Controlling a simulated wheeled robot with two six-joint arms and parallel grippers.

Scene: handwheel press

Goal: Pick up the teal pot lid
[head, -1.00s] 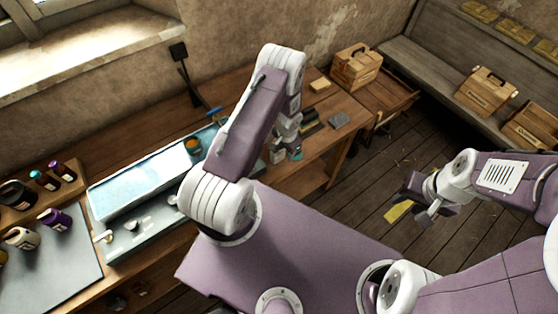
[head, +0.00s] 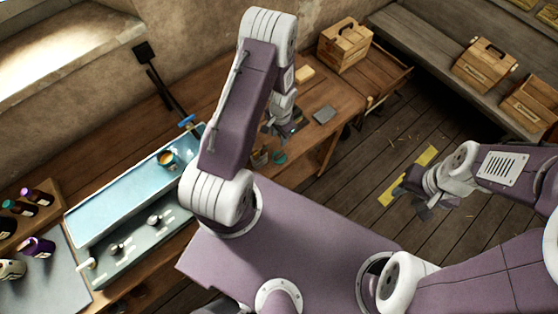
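A small teal round thing, which looks like the pot lid (head: 280,157), lies near the front edge of the wooden bench in the head view. My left gripper (head: 282,130) is just beyond it in the picture and looks apart from it. The gripper's fingers are small and dark against the bench, so I cannot tell whether they are open. My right gripper (head: 428,192) is open and empty over the floor at the right. Small jars (head: 259,156) stand beside the teal thing, partly hidden by my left arm.
A light-blue tray unit (head: 110,205) with knobs stands on the bench at left, with an amber-filled pot (head: 167,159) on it. A grey pad (head: 325,115) and a wooden box (head: 345,45) are further right. Bottles (head: 37,197) stand at far left.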

